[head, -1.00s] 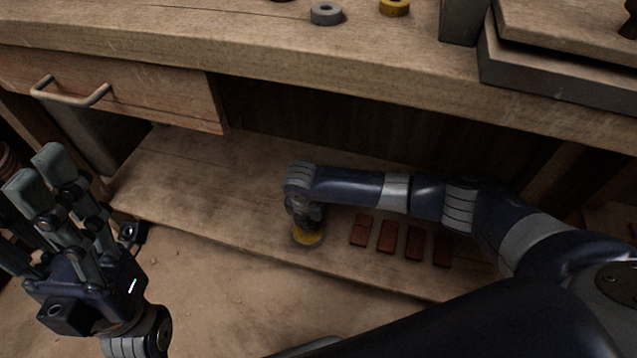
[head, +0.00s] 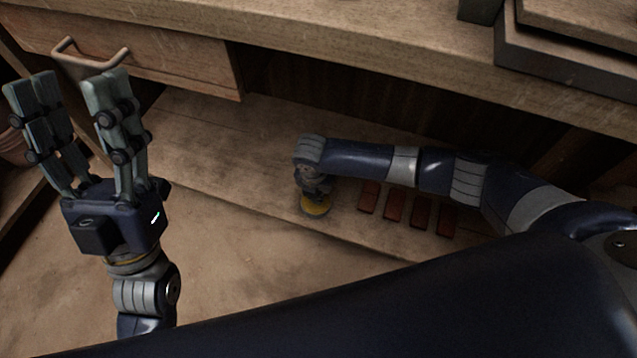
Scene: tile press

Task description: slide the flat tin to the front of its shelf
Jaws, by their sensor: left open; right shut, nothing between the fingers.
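The flat tin (head: 317,207), round with a yellow top and a dark rim, lies on the low shelf (head: 215,150) close to its front edge. My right gripper (head: 314,192) points down at the tin and hides its back part. It is shut with nothing between its fingers; whether it touches the tin I cannot tell. My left gripper (head: 66,88) is open and empty, fingers up, at the left in front of the bench, well away from the tin.
Several reddish-brown tiles (head: 393,207) lie in a row on the shelf just right of the tin. A drawer (head: 180,68) with a metal handle and the worktop (head: 330,50) overhang the shelf. The shelf left of the tin is clear.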

